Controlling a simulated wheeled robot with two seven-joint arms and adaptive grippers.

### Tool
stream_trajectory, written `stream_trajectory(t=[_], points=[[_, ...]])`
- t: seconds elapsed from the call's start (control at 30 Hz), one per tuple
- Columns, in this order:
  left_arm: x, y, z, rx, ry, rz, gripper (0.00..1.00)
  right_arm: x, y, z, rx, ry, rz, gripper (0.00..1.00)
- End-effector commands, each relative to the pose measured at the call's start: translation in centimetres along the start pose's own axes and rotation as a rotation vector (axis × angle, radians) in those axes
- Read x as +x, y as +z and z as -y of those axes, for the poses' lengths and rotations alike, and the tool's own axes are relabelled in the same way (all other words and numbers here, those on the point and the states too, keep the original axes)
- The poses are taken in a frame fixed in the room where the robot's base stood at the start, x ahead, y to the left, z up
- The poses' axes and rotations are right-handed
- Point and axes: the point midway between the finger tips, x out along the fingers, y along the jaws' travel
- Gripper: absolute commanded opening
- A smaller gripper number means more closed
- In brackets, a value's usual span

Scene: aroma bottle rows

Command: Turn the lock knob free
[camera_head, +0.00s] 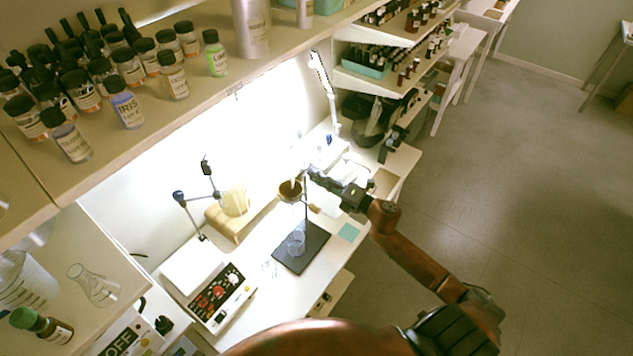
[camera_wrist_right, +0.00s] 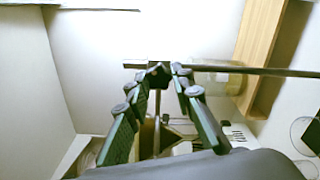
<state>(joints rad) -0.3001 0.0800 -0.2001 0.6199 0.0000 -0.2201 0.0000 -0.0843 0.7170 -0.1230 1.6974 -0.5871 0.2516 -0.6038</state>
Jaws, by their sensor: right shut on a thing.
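In the head view a stand with a dark base plate (camera_head: 317,243) and a thin upright rod (camera_head: 306,213) stands on the bright bench. A clear glass beaker (camera_head: 296,243) is on the base. A brown round vessel (camera_head: 290,191) sits beside the rod higher up. My right gripper (camera_head: 312,175) reaches in from the right to the upper part of the rod. In the right wrist view the fingers of my right gripper (camera_wrist_right: 159,80) close on the small dark lock knob (camera_wrist_right: 158,71), beside the rod (camera_wrist_right: 275,72). My left gripper is out of view.
A wooden block (camera_head: 228,227) with a pale jar stands left of the stand. A control box (camera_head: 215,297) with dark keys sits at the bench front. A shelf (camera_head: 150,110) with several bottles overhangs the bench at upper left. The floor (camera_head: 500,200) right is clear.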

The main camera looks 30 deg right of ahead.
Motion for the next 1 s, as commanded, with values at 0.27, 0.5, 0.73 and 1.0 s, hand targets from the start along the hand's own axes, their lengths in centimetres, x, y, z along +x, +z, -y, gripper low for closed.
stream_trajectory(t=[0.27,0.5,0.73,1.0], points=[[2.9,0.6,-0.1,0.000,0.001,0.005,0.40,0.0,0.0,0.5,-0.266,0.000,0.001,0.00],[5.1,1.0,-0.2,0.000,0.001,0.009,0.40,0.0,0.0,0.6,-0.493,0.000,0.000,0.00],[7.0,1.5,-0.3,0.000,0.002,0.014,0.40,0.0,0.0,0.6,-0.693,0.000,0.000,0.00],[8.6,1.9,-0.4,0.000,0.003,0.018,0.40,0.0,0.1,0.5,-0.865,0.000,0.001,0.00]])
